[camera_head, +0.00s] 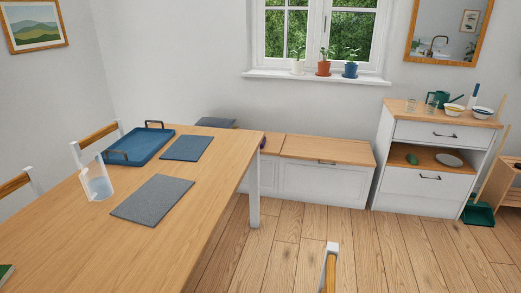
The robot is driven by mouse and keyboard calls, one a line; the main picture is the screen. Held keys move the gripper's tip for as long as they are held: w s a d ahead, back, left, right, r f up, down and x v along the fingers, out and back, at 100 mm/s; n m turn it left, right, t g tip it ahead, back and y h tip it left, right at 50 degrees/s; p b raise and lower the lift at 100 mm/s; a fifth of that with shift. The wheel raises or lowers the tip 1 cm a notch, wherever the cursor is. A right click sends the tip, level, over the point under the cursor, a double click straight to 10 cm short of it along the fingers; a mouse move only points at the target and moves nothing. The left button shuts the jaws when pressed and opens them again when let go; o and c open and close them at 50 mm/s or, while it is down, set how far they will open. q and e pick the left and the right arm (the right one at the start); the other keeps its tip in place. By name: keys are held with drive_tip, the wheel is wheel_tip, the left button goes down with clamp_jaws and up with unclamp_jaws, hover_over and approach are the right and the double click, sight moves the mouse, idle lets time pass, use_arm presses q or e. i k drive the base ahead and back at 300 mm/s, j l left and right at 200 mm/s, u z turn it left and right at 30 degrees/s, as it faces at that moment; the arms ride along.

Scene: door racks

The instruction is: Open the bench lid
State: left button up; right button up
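The bench (322,185) stands low against the back wall under the window. It has a white panelled front and a light wood top. The right lid (325,149) lies flat and shut, with a small handle (326,162) at its front edge. Another wood section lies left of it, separated by a seam and partly hidden by the table. Neither of my grippers is in view.
A wood table (120,245) fills the left foreground, holding a blue tray (143,147), grey mats and a clear pitcher (97,181). A chair top (331,262) rises at the bottom. A white cabinet (419,190) stands right of the bench.

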sight(332, 151)
drive_tip(key=k+l, duration=0.15)
drive_tip(key=l, duration=0.3)
drive_tip(key=k+l, duration=0.1)
drive_tip(key=l, duration=0.3)
drive_tip(key=k+l, duration=0.15)
drive_tip(key=l, duration=0.3)
drive_tip(key=k+l, duration=0.1)
drive_tip(key=l, duration=0.35)
drive_tip(key=i+l, duration=0.2)
drive_tip(key=l, duration=0.15)
drive_tip(key=i+l, duration=0.45)
drive_tip(key=l, duration=0.2)
drive_tip(key=i+l+u, duration=0.1)
drive_tip(key=l, duration=0.25)
drive_tip(key=i+l, duration=0.15)
drive_tip(key=i, duration=0.3)
drive_tip(key=i+l, duration=0.2)
drive_tip(key=i, duration=0.2)
drive_tip(key=i+l, duration=0.15)
drive_tip(key=i, duration=0.3)
drive_tip(key=i+l, duration=0.15)
drive_tip(key=i, duration=0.25)
drive_tip(key=i+l, duration=0.2)
drive_tip(key=i, duration=0.25)
